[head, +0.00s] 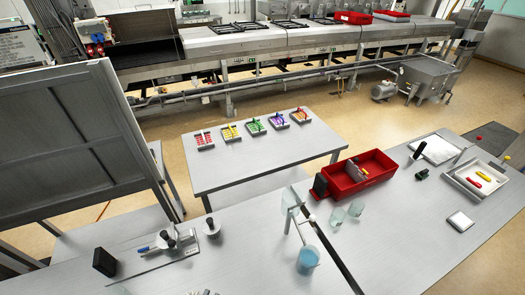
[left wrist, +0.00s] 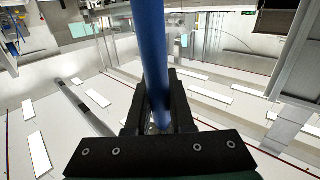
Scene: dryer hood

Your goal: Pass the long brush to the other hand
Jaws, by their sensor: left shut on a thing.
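In the left wrist view, a long blue rod (left wrist: 148,35), which looks like the handle of the long brush, runs from the top edge down between the jaws of my left gripper (left wrist: 158,105). The gripper's black fingers are shut on it. The brush's head is not visible, so I cannot tell which end is held. Neither gripper shows in the head view, and my right gripper is in no view.
On the near tables stand a red bin (head: 385,178), a beaker of blue liquid (head: 308,258), two glass beakers, a white tray (head: 468,184) and a black block (head: 104,262). A dark panel (head: 70,130) stands at left. Small coloured trays sit on the middle table (head: 240,168).

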